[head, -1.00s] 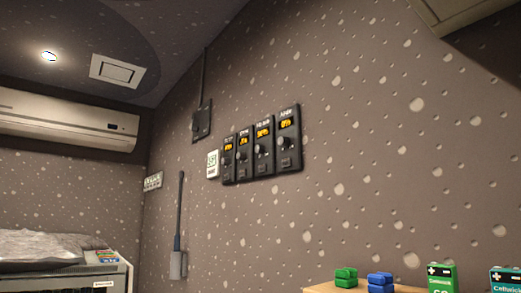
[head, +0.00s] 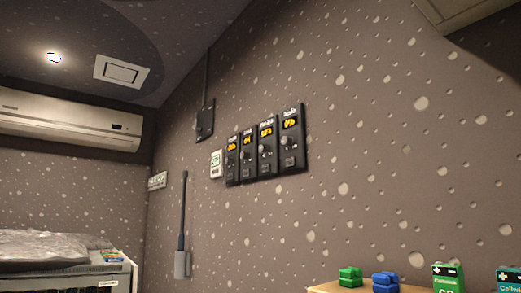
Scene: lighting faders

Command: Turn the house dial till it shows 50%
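A row of several black dial panels (head: 291,139) is fixed to the wall near the middle of the head view. Each panel has a label at the top, an orange lit readout and a round knob below. The rightmost readout seems to show 0%. The labels and the other readouts are too small and blurred to read, so I cannot tell which panel is the house dial. Neither of my grippers is in view.
A white wall plate (head: 216,164) is left of the panels, and a black switch box (head: 205,120) is above it. A shelf (head: 325,288) at lower right carries green (head: 349,277) and blue (head: 384,282) objects.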

